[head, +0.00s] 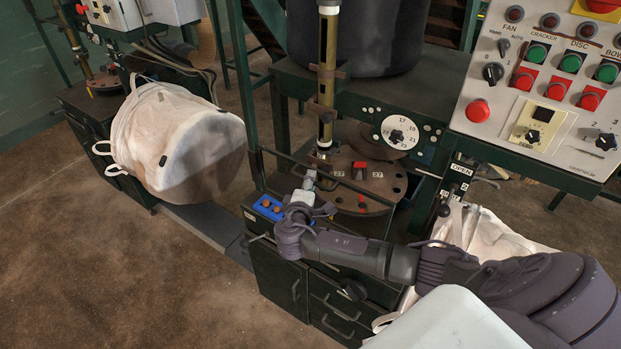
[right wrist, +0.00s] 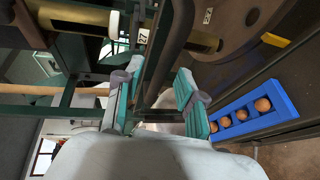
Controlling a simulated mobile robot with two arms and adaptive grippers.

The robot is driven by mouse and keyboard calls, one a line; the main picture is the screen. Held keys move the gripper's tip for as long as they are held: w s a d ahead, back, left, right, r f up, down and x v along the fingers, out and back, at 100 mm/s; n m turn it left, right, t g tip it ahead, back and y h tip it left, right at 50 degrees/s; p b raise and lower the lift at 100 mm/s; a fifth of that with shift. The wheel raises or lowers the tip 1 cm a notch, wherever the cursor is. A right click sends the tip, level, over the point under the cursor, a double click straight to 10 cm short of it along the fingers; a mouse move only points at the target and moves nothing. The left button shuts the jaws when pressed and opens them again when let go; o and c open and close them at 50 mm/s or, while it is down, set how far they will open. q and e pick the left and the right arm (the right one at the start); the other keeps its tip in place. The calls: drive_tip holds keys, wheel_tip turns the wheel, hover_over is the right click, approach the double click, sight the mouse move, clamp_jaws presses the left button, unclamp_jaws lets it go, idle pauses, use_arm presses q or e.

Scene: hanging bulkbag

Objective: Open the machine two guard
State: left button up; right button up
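The middle machine has a round brown turntable (head: 378,185) with labels reading 27 and a red block on it. A thin dark bar frame (head: 275,152), which looks like the guard, stands along the turntable's front left edge. I cannot tell for certain that it is closed. My right gripper (head: 302,195) reaches to this frame from the right. In the right wrist view the fingers of my right gripper (right wrist: 160,100) are apart, with a dark bar (right wrist: 172,45) running near the gap between them. I cannot tell whether they touch it. My left gripper is not in view.
A blue tray (right wrist: 248,108) with several brown round pieces sits beside the gripper. A control panel (head: 545,85) with red and green buttons stands at the right. A white bulk bag (head: 180,135) hangs at the left; another white bag (head: 485,232) is behind my arm. The left floor is clear.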

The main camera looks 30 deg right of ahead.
drive_tip(key=shift+x, duration=0.75)
drive_tip(key=shift+f, duration=0.1)
clamp_jaws()
